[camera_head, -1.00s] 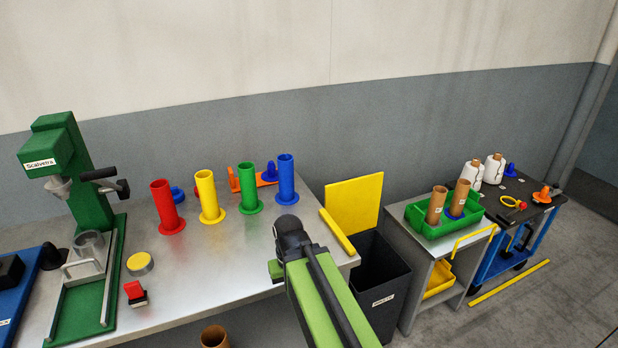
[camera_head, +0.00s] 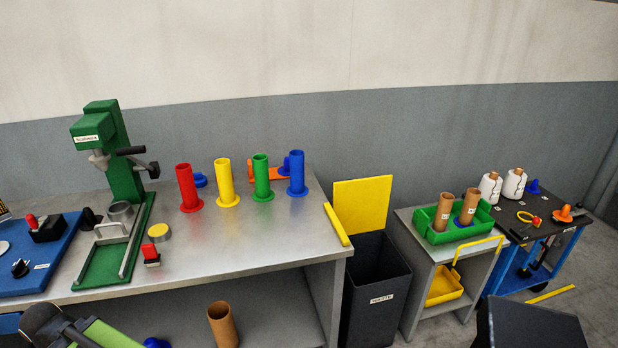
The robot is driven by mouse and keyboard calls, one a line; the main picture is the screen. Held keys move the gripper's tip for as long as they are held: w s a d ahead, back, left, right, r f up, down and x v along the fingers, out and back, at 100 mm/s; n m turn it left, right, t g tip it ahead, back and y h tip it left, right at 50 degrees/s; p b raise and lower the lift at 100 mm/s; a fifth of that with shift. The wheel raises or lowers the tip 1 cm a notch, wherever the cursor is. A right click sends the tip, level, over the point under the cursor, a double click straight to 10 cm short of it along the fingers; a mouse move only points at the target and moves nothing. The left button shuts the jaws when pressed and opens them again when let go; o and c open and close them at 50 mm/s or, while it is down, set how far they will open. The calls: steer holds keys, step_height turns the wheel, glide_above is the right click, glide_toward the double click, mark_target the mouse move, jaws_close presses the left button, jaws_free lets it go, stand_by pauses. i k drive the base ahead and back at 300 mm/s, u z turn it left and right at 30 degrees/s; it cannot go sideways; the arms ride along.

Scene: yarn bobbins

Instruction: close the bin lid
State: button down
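The waste bin (camera_head: 372,303) is a dark box with a white "WASTE" label, standing between the steel bench and a small side table. Its yellow lid (camera_head: 362,204) stands upright at the back of the bin, so the bin is open. A yellow bar (camera_head: 337,224) lies along the bench's right edge, beside the lid. Part of my green and black arm shows at the bottom left, well away from the bin. My gripper's fingers are not visible.
The steel bench (camera_head: 250,242) holds a green press (camera_head: 118,165) and coloured tubes on stands. Right of the bin, the side table (camera_head: 407,228) carries a green tray (camera_head: 424,236) with brown tubes. A dark block (camera_head: 530,325) shows at the bottom right.

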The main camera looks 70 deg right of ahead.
mark_target(360, 206)
steer(key=u, duration=0.05)
steer(key=k, duration=1.85)
steer(key=z, duration=1.1)
steer(key=i, duration=0.9)
steer(key=u, duration=0.05)
